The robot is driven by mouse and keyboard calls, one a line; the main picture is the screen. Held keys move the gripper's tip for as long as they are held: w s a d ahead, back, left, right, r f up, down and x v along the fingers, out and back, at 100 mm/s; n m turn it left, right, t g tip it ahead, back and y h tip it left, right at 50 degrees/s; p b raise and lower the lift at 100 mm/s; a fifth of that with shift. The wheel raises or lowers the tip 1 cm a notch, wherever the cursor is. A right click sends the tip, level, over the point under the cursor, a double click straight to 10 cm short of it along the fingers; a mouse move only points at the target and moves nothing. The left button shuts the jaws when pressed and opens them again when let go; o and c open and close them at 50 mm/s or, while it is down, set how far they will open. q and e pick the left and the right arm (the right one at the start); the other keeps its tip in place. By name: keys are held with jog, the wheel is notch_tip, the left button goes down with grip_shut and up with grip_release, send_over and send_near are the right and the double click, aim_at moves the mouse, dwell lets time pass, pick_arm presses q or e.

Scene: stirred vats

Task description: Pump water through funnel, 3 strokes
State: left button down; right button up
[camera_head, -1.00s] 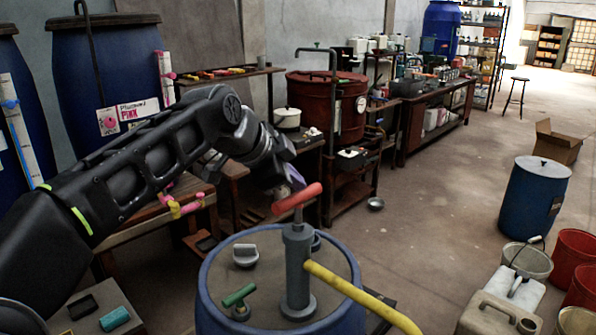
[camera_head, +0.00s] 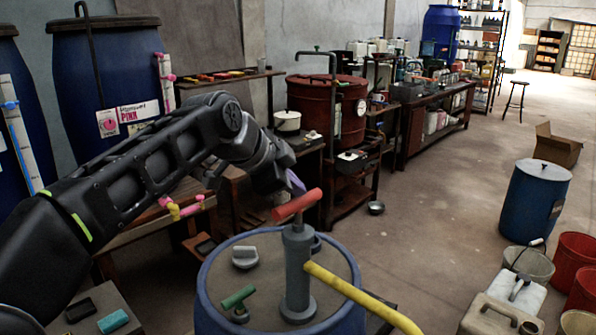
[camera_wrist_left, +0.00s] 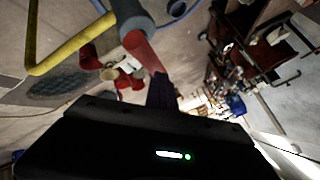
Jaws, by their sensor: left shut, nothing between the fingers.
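A grey hand pump (camera_head: 298,265) stands upright on the lid of a blue drum (camera_head: 208,280) in the head view. Its red T-handle (camera_head: 297,205) sits just above the pump body. A yellow hose (camera_head: 350,290) leads from the pump to the lower right. My left gripper (camera_head: 296,183) is shut and empty at the far side of the handle, partly hidden. In the left wrist view, the red handle (camera_wrist_left: 143,50) is close to the dark fingers (camera_wrist_left: 162,92); contact is unclear. I cannot make out a funnel. My right gripper is not in view.
A green-handled valve (camera_head: 238,298) and a grey cap (camera_head: 245,257) are on the drum lid. Jerrycans (camera_head: 500,312) and red buckets (camera_head: 577,258) stand at the right. A blue barrel (camera_head: 535,203) stands behind them. The floor between the drum and barrel is clear.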

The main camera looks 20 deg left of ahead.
aim_at(295, 200)
pick_arm(q)
jog(key=shift+f+b, duration=0.7)
jog(key=shift+f, duration=0.35)
jog(key=shift+r, duration=0.1)
dwell(0.4)
jog(key=shift+r+p, duration=3.05)
jog(key=shift+r, duration=0.55)
notch_tip(295, 200, up, 6)
jog(key=p, duration=0.5)
dwell(0.5)
